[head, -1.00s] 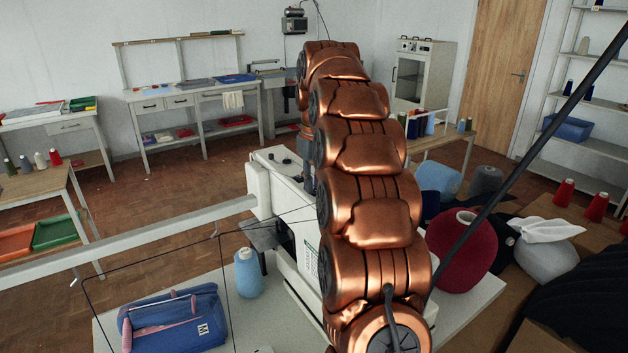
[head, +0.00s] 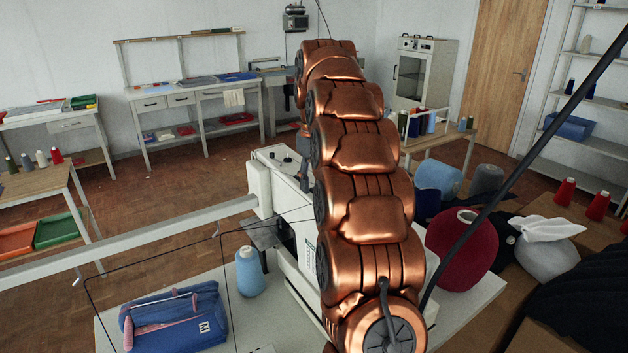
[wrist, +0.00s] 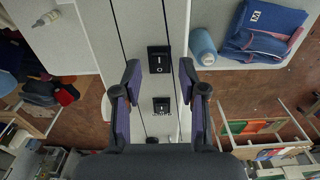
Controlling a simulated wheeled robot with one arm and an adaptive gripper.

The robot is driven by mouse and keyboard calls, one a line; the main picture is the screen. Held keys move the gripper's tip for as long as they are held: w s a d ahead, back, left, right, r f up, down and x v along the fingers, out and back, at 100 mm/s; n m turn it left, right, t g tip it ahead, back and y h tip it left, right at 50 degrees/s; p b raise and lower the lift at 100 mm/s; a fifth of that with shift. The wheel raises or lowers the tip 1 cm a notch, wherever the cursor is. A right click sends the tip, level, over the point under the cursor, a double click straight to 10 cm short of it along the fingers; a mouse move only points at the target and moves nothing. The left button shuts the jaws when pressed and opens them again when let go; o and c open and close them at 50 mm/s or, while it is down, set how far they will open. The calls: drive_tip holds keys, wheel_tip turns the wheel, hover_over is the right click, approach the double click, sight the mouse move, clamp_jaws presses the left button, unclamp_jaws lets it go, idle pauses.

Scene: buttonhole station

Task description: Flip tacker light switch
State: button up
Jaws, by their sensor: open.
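In the wrist view, two black rocker switches sit on a pale machine surface: a larger upper one (wrist: 158,59) with white marks, and a smaller lower one (wrist: 161,104) with a small unreadable label below it. I cannot tell which is the tacker light switch. My gripper (wrist: 159,70) is open and empty, its purple-padded fingers on either side of the switch line. The upper switch lies between and just beyond the fingertips; the lower one lies between the fingers. No contact shows.
A light blue thread cone (head: 250,273) and a folded blue garment (head: 175,322) lie on the white table (head: 275,318) left of the machine. A thin black wire frame and a pale rail cross there. A dark red cone (head: 462,255) stands right of my arm.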

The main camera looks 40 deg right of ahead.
drive_tip(key=shift+s+f, duration=0.1)
drive_tip(key=shift+s, duration=0.05)
drive_tip(key=shift+s+t+b, duration=0.25)
drive_tip(key=shift+t+b, duration=0.3)
drive_tip(key=shift+t, duration=0.85)
drive_tip(key=shift+t, duration=0.3)
drive_tip(key=shift+s+t, duration=0.1)
drive_tip(key=shift+t, duration=0.2)
drive_tip(key=shift+r, duration=0.2)
